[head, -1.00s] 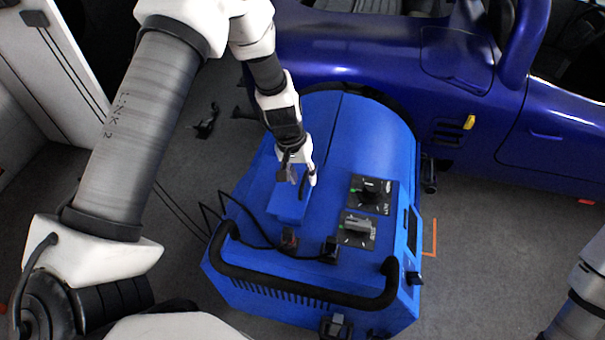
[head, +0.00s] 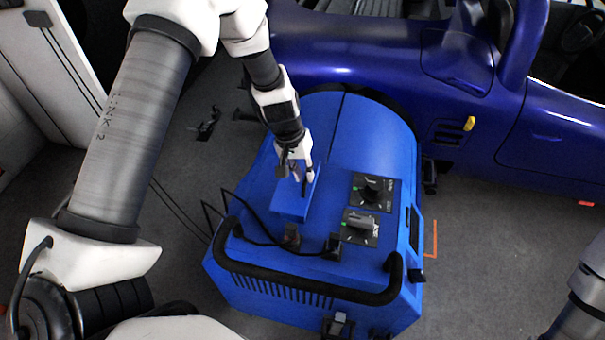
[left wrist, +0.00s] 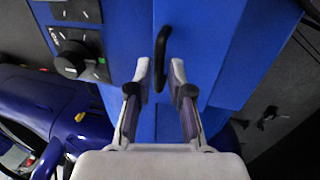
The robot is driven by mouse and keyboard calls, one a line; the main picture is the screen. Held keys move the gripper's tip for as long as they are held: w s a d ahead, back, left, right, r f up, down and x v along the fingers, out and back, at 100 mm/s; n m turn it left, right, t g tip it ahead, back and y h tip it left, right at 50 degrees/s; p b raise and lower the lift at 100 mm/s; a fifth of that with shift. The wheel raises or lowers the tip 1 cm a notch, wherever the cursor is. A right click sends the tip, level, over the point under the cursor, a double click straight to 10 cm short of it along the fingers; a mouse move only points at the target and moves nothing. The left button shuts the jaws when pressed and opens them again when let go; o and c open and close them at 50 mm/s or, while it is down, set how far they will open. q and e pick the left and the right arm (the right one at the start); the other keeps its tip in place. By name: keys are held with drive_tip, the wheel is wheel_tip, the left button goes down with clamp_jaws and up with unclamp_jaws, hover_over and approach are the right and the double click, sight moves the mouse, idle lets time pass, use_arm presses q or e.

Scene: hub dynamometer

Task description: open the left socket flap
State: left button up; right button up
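A blue raised panel (head: 289,207) sits on top of the blue dynamometer housing (head: 367,126); it looks like the flap, though I cannot be sure. A black bar handle (left wrist: 162,42) stands on its blue surface in the left wrist view. My left gripper (head: 302,183) is over this panel, its fingers pointing down. In the left wrist view the left gripper (left wrist: 159,73) is open, its fingertips on either side of the handle's near end. A gap shows on both sides of the bar. My right gripper is out of view.
Two plugs with black cables, left (head: 291,236) and right (head: 333,246), stand nearer the front. A black rail (head: 300,290) runs along the front. A blue car (head: 380,60) stands behind.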

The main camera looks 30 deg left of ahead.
sight(294, 184)
use_arm(q)
drive_tip(key=shift+w+f, duration=0.2)
drive_tip(key=v, duration=1.2)
drive_tip(key=shift+w+a, duration=0.1)
